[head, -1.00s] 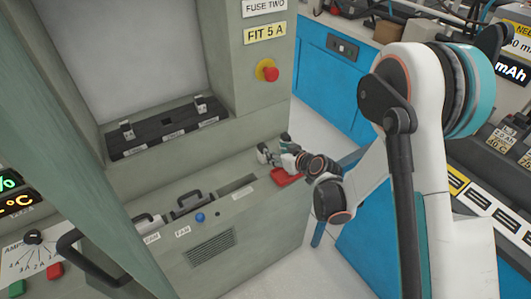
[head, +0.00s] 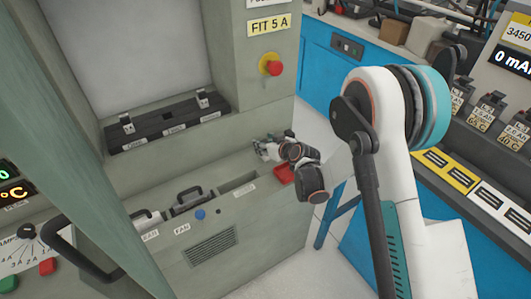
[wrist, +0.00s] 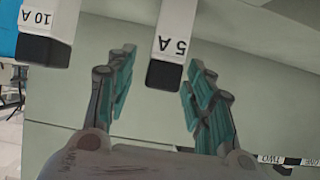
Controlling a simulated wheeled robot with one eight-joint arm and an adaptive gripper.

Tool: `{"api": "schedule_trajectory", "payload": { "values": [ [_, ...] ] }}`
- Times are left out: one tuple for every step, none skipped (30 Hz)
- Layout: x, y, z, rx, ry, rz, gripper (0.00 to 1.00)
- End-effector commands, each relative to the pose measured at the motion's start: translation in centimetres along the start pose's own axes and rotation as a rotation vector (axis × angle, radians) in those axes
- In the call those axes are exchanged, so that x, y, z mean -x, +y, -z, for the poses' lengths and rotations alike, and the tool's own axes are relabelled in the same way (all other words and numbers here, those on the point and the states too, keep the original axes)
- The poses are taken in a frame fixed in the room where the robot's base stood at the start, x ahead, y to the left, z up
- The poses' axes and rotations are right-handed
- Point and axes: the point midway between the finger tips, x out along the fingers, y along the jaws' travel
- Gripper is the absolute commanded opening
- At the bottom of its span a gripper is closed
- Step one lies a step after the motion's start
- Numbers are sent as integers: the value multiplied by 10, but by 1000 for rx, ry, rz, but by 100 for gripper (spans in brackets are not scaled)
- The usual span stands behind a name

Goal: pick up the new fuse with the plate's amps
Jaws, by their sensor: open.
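The yellow plate (head: 268,27) in the head view reads FIT 5 A. In the wrist view a white fuse with a black end, marked 5 A (wrist: 172,48), lies between the two teal-padded fingers of my gripper (wrist: 160,68). The fingers are open, with a gap on each side of the fuse. A similar fuse marked 10 A (wrist: 45,30) is to the left, outside the fingers. In the head view my gripper (head: 265,147) is over the right end of the cabinet ledge, and the fuses there cannot be made out.
A black fuse holder (head: 168,123) with upright metal clips sits at the back of the recess. A red button (head: 273,68) protrudes above.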

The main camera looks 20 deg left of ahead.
Motion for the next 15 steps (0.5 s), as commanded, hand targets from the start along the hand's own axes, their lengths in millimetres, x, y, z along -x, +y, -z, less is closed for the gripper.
{"api": "schedule_trajectory", "payload": {
  "values": [
    [1,0,0,0,0,0,48],
    [1,0,1,0,0,0,48],
    [1,0,1,0,0,0,48],
    [1,0,1,0,0,0,42],
    [1,0,0,0,0,0,35],
    [1,0,0,0,0,0,26],
    [1,0,0,0,0,0,19],
    [1,0,0,0,0,0,12],
    [1,0,0,1,0,0,3],
    [1,0,0,1,0,0,0],
    [1,0,0,1,0,0,0],
    [1,0,0,1,0,0,0],
    [1,0,0,1,0,0,0],
    [1,0,0,1,0,0,0],
    [1,0,0,1,0,0,0]
  ]
}}
